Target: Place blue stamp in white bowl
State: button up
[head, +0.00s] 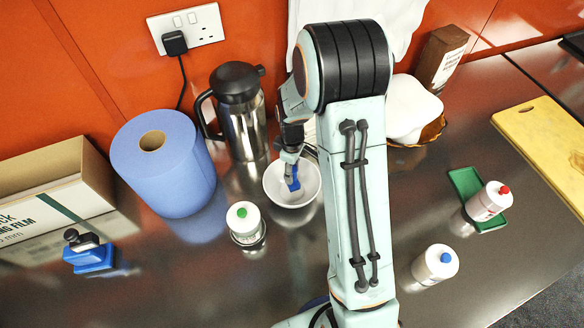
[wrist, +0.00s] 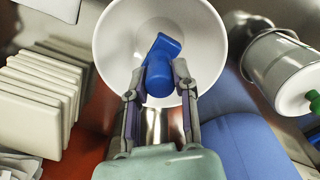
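The white bowl (head: 278,190) stands on the dark counter in front of the steel flask. My gripper (head: 291,164) points down over the bowl and is shut on a blue stamp (head: 293,180), with a finger on each side. In the wrist view, the blue stamp (wrist: 160,72) sits between my fingertips (wrist: 160,88), its rounded grip towards me and its flat end beyond. The white bowl (wrist: 112,40) lies behind it and surrounds most of it. The gap between the stamp and the bowl's bottom cannot be judged.
A green-capped bottle (head: 244,222) stands close to the bowl's front left. A blue paper roll (head: 165,180) and the flask (head: 240,115) stand behind and left. A blue block with a black knob (head: 88,254) is far left. A blue-capped bottle (head: 435,264) stands right. The front counter is clear.

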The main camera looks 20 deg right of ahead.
jog(key=o, duration=0.5)
jog(key=shift+r, duration=0.1)
notch_tip(320, 180, up, 7)
jog(key=shift+f, duration=0.1)
dwell(0.4)
dwell(0.3)
